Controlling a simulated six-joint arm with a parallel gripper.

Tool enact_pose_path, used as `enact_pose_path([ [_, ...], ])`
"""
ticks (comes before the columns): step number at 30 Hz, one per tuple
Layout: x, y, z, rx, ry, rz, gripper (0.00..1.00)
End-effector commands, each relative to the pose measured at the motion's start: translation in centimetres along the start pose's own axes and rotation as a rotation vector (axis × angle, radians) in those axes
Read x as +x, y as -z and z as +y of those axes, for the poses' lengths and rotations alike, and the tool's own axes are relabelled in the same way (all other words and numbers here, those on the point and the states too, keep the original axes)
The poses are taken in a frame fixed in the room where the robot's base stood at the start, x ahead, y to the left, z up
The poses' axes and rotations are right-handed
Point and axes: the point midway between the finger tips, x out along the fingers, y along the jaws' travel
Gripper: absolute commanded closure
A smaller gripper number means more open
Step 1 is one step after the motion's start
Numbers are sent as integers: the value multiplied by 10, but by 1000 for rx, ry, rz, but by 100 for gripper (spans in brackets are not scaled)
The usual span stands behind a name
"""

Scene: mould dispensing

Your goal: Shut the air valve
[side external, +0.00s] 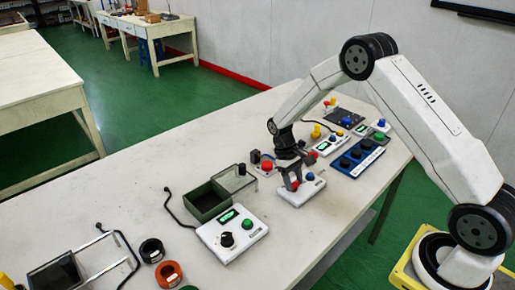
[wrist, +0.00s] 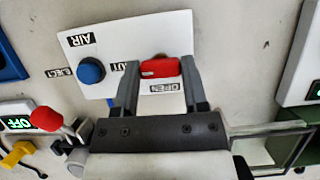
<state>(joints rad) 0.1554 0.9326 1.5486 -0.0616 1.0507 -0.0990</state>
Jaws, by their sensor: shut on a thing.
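The air panel is a white box (side external: 302,195) on the bench, marked AIR; it fills the upper middle of the wrist view (wrist: 112,62). Its red valve handle (wrist: 160,68) lies crosswise in the wrist view, its left end toward a partly hidden label ending in "UT". The OPEN label (wrist: 170,87) is just below the handle. A blue button (wrist: 90,70) sits left of it, near the EJECT label. My gripper (wrist: 160,66) is shut on the red handle, one finger at each end. It is down at the panel in the side view (side external: 291,184).
A red-knobbed device (side external: 267,166) stands close behind the panel. A blue box with dark knobs (side external: 355,158) is to its right. A green open box (side external: 208,200) and a white box with a display (side external: 231,233) are to its left. Bare bench lies in front.

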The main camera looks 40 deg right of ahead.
Motion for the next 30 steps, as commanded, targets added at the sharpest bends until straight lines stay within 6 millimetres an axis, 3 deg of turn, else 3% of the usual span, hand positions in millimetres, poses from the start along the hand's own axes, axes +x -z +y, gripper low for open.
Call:
enact_pose_path([
  [1,-1,0,0,3,1,0,35],
  [3,-1,0,0,3,1,0,12],
  [4,-1,0,0,3,1,0,9],
  [17,-4,0,0,0,0,2,9],
  [30,-53,0,0,0,0,3,9],
])
